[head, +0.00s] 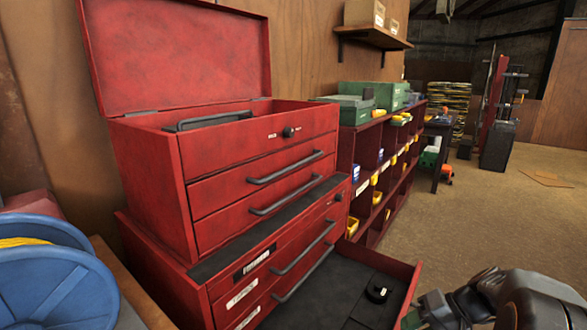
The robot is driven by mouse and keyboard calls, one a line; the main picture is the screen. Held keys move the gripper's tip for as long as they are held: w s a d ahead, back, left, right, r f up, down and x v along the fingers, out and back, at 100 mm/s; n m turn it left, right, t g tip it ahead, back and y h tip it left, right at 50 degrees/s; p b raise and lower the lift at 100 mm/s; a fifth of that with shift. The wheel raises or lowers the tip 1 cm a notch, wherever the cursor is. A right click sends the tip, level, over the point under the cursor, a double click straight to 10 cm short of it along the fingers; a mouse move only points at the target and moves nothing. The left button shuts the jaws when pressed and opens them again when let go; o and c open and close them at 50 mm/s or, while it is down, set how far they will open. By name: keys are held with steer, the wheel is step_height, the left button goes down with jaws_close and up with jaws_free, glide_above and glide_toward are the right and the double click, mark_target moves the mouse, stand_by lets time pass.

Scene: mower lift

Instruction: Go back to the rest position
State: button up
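My arm shows at the bottom right corner, dark grey and cut off by the picture edge. Its end, where my gripper (437,309) seems to be, is low beside the right end of an open drawer. The fingers cannot be made out, so I cannot tell whether it is open or shut or holds anything. The red tool chest (155,185) stands at the left and middle with its top lid (180,55) raised. Its lower drawer (335,290) is pulled out, and a small black object (378,293) lies in it.
A blue reel (60,285) stands at the lower left. A red shelf unit (345,160) with yellow bins runs behind the chest, with green cases (375,95) on top. A wall shelf (375,36) holds boxes. Open floor (500,220) lies to the right.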

steer(key=s+a+r+n+h+p, duration=0.1)
steer(key=s+a+r+h+p, duration=0.1)
steer(key=r+p, duration=0.4)
steer(key=s+a+r+n+t+h+p, duration=0.1)
steer(key=s+a+r+n+h+p, duration=0.1)
steer(key=a+r+p, duration=0.3)
steer(key=s+a+r+n+t+h+p, duration=0.1)
steer(key=a+r+h+p, duration=0.3)
steer(key=r, duration=0.7)
steer(key=p, duration=0.2)
steer(key=shift+s+a+r+n+p, duration=0.25)
steer(key=shift+s+r+n+p, duration=0.05)
steer(key=shift+s+r+n, duration=0.1)
steer(key=shift+s, duration=0.1)
